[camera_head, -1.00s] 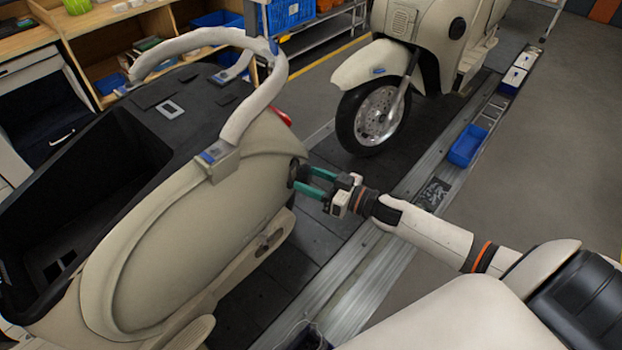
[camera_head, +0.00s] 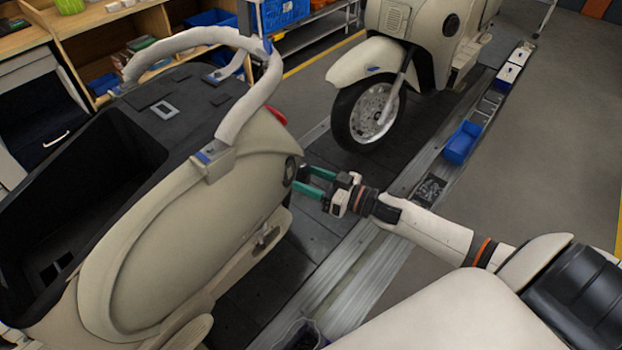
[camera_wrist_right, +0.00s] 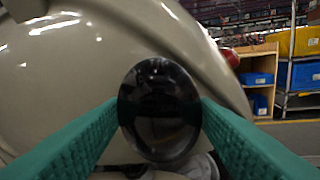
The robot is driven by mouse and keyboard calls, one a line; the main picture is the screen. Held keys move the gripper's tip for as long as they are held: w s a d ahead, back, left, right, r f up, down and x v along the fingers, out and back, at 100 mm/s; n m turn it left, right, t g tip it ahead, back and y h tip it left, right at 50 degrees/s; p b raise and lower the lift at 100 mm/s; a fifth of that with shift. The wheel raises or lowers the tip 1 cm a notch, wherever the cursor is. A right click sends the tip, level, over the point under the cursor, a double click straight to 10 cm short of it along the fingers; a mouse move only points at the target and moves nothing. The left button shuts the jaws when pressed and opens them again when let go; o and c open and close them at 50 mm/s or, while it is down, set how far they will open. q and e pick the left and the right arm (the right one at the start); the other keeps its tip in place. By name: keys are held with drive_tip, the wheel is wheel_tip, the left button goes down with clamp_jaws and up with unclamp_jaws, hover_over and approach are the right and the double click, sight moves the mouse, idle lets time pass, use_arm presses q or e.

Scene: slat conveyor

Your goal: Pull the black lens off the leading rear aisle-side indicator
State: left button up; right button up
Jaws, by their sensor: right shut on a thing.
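The leading scooter's beige body (camera_head: 170,235) fills the left of the head view. A dark round indicator seat (camera_head: 289,171) shows on its rear side panel. My right gripper (camera_head: 306,179) is just right of that seat, with a small gap between them. Its green fingers are shut on the black lens (camera_wrist_right: 160,110), a glossy dark oval between the fingertips in the right wrist view. The lens appears apart from the body panel behind it. In the head view the lens is only a small dark patch at the fingertips. My left gripper is not in view.
A second scooter (camera_head: 395,70) stands behind on the slat conveyor (camera_head: 325,290). A blue bin (camera_head: 463,143) sits along the conveyor edge. A beige grab rail (camera_head: 245,105) rises over the leading scooter. Grey floor at the right is clear.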

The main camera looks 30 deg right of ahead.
drive_tip(key=shift+p+v, duration=0.45)
drive_tip(key=shift+v, duration=0.6)
drive_tip(key=shift+a, duration=0.1)
